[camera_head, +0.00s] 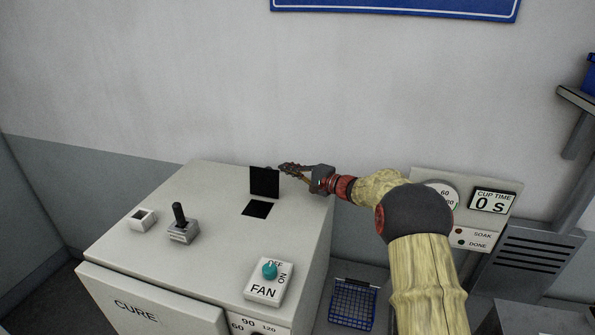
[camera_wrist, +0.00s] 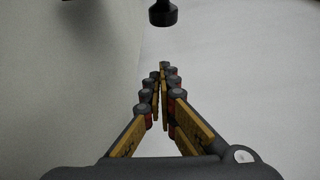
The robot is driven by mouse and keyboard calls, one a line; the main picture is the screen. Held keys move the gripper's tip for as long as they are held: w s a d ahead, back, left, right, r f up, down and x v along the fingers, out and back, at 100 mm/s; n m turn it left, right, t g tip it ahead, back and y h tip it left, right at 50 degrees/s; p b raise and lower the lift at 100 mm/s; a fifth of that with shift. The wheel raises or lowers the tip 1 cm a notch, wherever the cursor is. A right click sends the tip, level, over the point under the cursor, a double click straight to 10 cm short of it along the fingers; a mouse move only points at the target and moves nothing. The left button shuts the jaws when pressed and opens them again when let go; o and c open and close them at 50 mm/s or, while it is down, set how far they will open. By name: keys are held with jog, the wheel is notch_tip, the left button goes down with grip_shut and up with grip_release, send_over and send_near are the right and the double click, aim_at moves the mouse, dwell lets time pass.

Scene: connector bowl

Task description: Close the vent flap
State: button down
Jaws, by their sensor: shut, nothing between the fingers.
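The vent flap (camera_head: 264,182) is a black square plate standing upright on top of the white cabinet. The dark square vent opening (camera_head: 257,208) lies uncovered in front of it. My gripper (camera_head: 283,167) is shut and empty, beside the flap's upper right edge and pointing left. It looks slightly behind the flap; whether they touch cannot be told. In the wrist view my closed fingers (camera_wrist: 163,72) point toward a dark round-ended piece (camera_wrist: 162,14) at the top edge, apart from it. I cannot tell what that piece belongs to.
On the cabinet top (camera_head: 215,240) stand a black lever (camera_head: 180,218), a small white box (camera_head: 142,219) and a FAN switch with a teal knob (camera_head: 269,270). A blue wire basket (camera_head: 353,302) and a timer panel (camera_head: 492,202) are at right. The wall is behind.

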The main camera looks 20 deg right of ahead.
aim_at(267, 180)
jog(key=shift+w+a, duration=0.45)
jog(key=shift+w, duration=0.1)
jog(key=shift+a, duration=0.3)
jog(key=s, duration=0.1)
jog(key=s+a+p, duration=0.1)
jog(key=shift+s+a+r, duration=0.15)
jog(key=shift+s+r, duration=0.15)
jog(key=shift+r, duration=0.05)
jog(key=shift+s+a, duration=0.2)
jog(key=shift+a, duration=0.05)
jog(key=shift+s+f+b, duration=0.1)
jog(key=shift+b, duration=0.75)
